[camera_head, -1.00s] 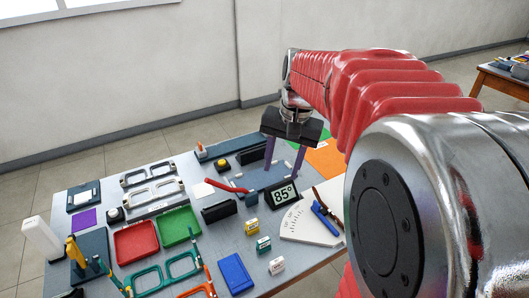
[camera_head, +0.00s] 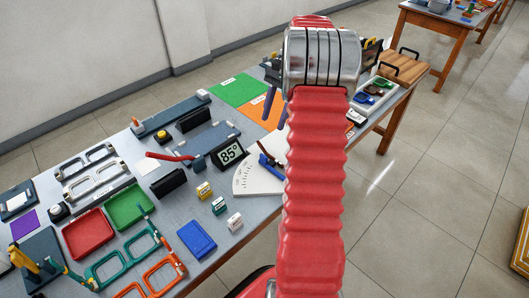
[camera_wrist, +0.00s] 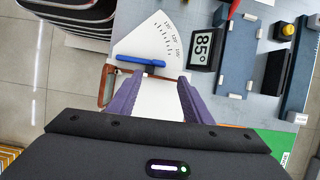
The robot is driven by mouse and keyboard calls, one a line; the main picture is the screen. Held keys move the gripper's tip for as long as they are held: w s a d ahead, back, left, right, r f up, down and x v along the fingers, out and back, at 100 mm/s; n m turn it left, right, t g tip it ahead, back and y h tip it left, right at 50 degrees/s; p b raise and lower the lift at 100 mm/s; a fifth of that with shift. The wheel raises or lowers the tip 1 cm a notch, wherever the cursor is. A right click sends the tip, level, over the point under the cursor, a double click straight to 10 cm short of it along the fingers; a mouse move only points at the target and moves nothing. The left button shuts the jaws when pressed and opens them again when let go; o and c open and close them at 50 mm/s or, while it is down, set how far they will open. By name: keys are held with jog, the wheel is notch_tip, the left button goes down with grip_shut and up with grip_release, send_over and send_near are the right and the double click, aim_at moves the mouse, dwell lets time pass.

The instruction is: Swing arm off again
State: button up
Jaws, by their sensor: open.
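My gripper (camera_head: 273,122) hangs above the table at its far right part, by the orange mat (camera_head: 258,106). Its two purple fingers are apart and nothing is between them. In the wrist view my gripper (camera_wrist: 160,80) points at a pale surface near a blue-handled tool (camera_wrist: 140,61). The tool lies on the white fan-shaped scale (camera_wrist: 150,40). The display reading 85° (camera_head: 230,153) stands left of the scale. Silver eyeglass frames (camera_head: 90,178) lie at the left, with teal frames (camera_head: 122,262) and orange frames (camera_head: 158,278) nearer. My arm hides part of the table's right end.
Red (camera_head: 88,234) and green trays (camera_head: 129,206), a blue block (camera_head: 197,237) and several small labelled boxes crowd the table. A green mat (camera_head: 238,90) lies at the back. Another table (camera_head: 448,24) stands far right, with open floor (camera_head: 450,160) before it.

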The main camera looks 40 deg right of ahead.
aim_at(264, 155)
jog(key=shift+s+d+f, duration=0.1)
jog(key=shift+d+f, duration=0.25)
jog(key=shift+d, duration=0.1)
jog(key=x, duration=1.4)
jog(key=shift+a+r, duration=0.1)
jog(key=shift+c, duration=0.7)
grip_shut()
